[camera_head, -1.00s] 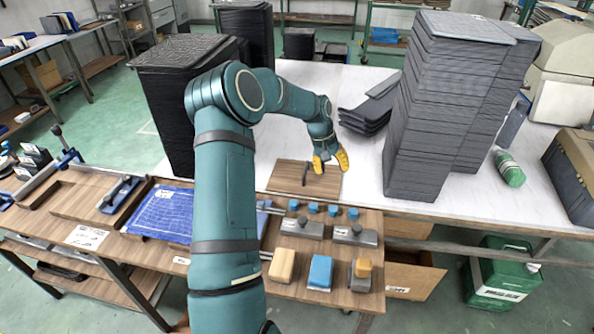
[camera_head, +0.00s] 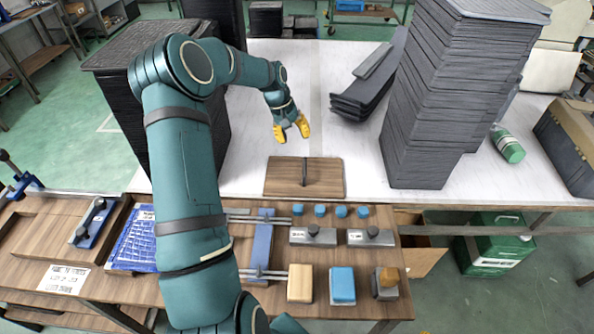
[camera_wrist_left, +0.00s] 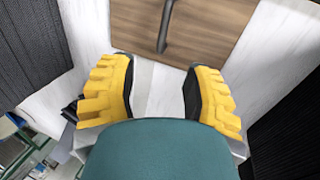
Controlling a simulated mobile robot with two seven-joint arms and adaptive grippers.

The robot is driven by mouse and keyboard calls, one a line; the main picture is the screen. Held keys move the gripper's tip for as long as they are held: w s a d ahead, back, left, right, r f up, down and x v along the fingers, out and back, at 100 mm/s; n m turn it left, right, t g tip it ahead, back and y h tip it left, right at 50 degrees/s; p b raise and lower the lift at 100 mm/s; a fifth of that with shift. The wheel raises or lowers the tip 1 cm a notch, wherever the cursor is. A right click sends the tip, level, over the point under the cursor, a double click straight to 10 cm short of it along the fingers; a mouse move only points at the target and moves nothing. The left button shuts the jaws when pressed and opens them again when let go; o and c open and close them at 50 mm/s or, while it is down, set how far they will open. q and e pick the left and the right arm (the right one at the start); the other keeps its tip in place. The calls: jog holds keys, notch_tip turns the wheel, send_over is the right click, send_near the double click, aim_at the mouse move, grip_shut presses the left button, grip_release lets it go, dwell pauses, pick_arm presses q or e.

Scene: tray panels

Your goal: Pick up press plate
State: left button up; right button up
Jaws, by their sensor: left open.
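The press plate (camera_head: 284,178) is a flat brown wooden board with a dark upright handle (camera_head: 304,172) at its middle. It lies on the white table near its front edge. In the left wrist view the board (camera_wrist_left: 205,25) and its dark handle (camera_wrist_left: 166,25) show at the top, ahead of the fingers. My left gripper (camera_head: 292,132), with yellow fingers, is open and empty. It is above the white table, behind the board in the head view and apart from it. It also shows in the left wrist view (camera_wrist_left: 160,90). My right gripper is not in view.
A tall stack of dark panels (camera_head: 440,110) stands right of the board; another dark stack (camera_head: 105,115) is at left, partly behind my arm. Loose dark panels (camera_head: 362,95) lie behind. A wooden bench with blocks (camera_head: 300,283) and weights (camera_head: 313,236) is in front.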

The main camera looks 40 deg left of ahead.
aim_at(304, 165)
pick_arm(q)
jog(key=b+x, duration=0.1)
jog(key=x, duration=0.7)
jog(key=shift+f, duration=0.25)
jog(key=shift+s+b+x, duration=0.2)
jog(key=shift+b+x, duration=0.35)
jog(key=shift+x, duration=2.15)
jog(key=shift+o, duration=0.2)
jog(key=shift+a, duration=0.1)
grip_shut()
